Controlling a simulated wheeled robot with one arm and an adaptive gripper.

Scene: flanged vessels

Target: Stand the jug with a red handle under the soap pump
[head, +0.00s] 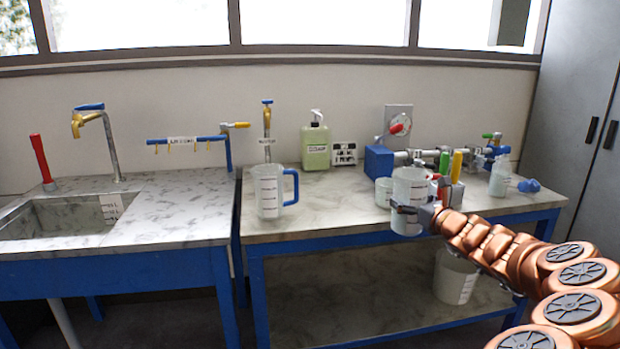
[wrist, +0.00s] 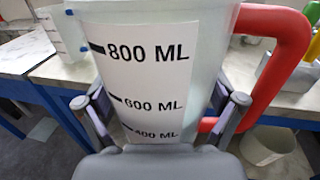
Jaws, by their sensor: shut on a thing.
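The jug with a red handle (head: 411,186) is held upright in front of the right table's front edge. In the wrist view the jug (wrist: 150,70) fills the middle, with volume marks facing me and its red handle (wrist: 285,60) on the right. My gripper (head: 413,212) is shut around the jug's body; its fingers (wrist: 160,112) show on both sides of it. The soap pump (head: 316,142) is a pale green container with a white pump top. It stands at the back of the right table, left of the held jug and apart from it.
A jug with a blue handle (head: 269,190) stands under a brass tap left of the soap pump. A small beaker (head: 384,192), blue pipework (head: 380,161) and a bottle (head: 500,176) are on the right. A white bucket (head: 455,277) is on the lower shelf. The tabletop before the soap pump is clear.

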